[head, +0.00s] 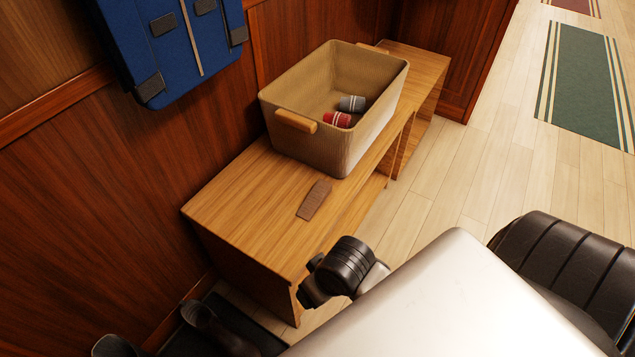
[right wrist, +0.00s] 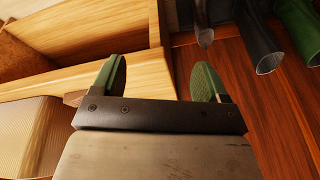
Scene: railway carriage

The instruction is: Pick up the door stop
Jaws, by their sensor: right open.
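The door stop (head: 314,200) is a flat, brown, tapered piece lying on the wooden bench (head: 240,205), in front of the basket. In the right wrist view a small dark brown piece, likely the door stop (right wrist: 75,98), shows at the left, partly hidden by the gripper body. My right gripper (right wrist: 160,80) is open, its two green-padded fingers wide apart with nothing between them. In the head view a dark part of my right arm is near the bench's near front corner, apart from the door stop; the fingers are not clear there. My left gripper is not in view.
A tan ribbed basket (head: 300,153) holding a red can (head: 338,119) and a grey can (head: 352,103) stands on the bench behind the door stop. Boots (head: 205,325) stand at the bench's near end. A blue backpack (head: 180,45) hangs on the wall.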

